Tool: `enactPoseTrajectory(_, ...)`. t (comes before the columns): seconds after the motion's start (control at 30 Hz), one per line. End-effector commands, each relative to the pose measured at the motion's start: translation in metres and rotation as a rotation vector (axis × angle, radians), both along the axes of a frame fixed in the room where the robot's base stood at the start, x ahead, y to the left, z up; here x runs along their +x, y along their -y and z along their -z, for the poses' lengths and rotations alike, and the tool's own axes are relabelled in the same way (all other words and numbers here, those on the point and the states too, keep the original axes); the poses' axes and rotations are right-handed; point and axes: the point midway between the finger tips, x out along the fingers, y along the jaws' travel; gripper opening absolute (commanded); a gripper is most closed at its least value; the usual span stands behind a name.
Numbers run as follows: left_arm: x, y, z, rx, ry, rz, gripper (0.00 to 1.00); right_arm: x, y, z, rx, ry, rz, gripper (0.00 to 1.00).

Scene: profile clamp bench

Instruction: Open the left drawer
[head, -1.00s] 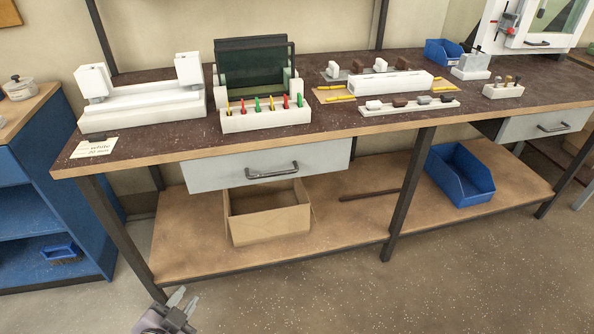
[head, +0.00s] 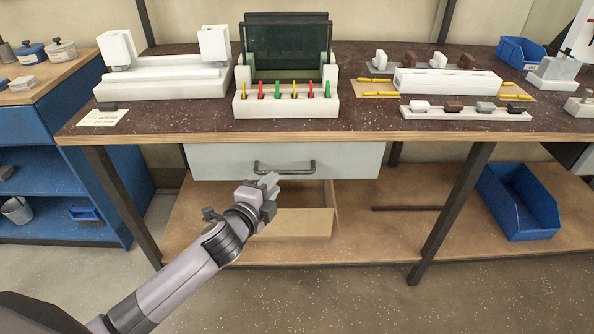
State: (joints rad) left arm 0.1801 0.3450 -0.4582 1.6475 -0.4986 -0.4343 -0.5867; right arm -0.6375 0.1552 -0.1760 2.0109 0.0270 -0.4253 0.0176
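The left drawer (head: 220,162) has a pale grey front and hangs under the bench top, left of centre. It looks shut. Its dark bar handle (head: 284,171) runs across the middle of the front. My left gripper (head: 269,181) is in front of the drawer, its fingers pointing up towards the handle and overlapping its lower left part in the picture. I cannot tell whether they touch it. The fingers are seen end-on, so their gap is unclear. My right gripper is not in view.
The wooden bench edge (head: 420,138) overhangs the drawer. A cardboard box (head: 300,222) stands on the lower shelf below it, behind my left arm. A blue bin (head: 520,205) is on the shelf at right. White fixtures and a pen rack (head: 285,106) stand on top.

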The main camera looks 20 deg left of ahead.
Motion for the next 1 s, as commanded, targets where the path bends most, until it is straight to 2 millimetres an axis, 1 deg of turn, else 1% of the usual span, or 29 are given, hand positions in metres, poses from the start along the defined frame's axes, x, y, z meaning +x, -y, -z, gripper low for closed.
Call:
enactPoseTrajectory(0.17, 0.015, 0.002, 0.003, -0.001, 0.002, 0.0, 0.23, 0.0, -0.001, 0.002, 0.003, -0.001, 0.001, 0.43)
enactPoseTrajectory(0.4, 0.045, 0.006, 0.008, -0.003, 0.002, -0.001, 0.23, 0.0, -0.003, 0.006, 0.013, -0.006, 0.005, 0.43)
enactPoseTrajectory(0.53, 0.057, 0.007, 0.011, -0.003, 0.001, 0.0, 0.23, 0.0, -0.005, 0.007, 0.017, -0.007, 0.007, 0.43)
enactPoseTrajectory(0.7, 0.066, 0.009, 0.013, -0.003, 0.0, 0.0, 0.23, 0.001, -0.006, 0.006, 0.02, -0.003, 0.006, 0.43)
enactPoseTrajectory(1.0, 0.068, 0.009, 0.013, -0.003, 0.0, 0.0, 0.23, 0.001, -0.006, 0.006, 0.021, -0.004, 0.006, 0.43)
